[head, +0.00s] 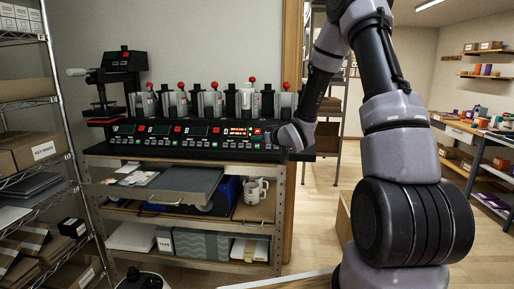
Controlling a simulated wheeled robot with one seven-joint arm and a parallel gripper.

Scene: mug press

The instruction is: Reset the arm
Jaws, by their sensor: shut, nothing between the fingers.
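My arm rises at the right, bends over above the picture's top and comes down to the right end of the mug press (190,130). My gripper (280,136) is small at the wrist's end, shut and empty, in front of the right end of the press. Its fingertips are hard to make out against the dark press, and I cannot tell whether they touch it. The press is a row of units with red-knobbed levers and black control panels. One display (238,131) near the gripper glows orange; others look dim green.
The press stands on a shelved bench (277,215). White mugs (255,190) sit on its middle shelf, beside a grey tray (186,184) that juts out. A heat press (113,85) stands at the left. Wire shelving lines the left side. Wooden floor is open at right.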

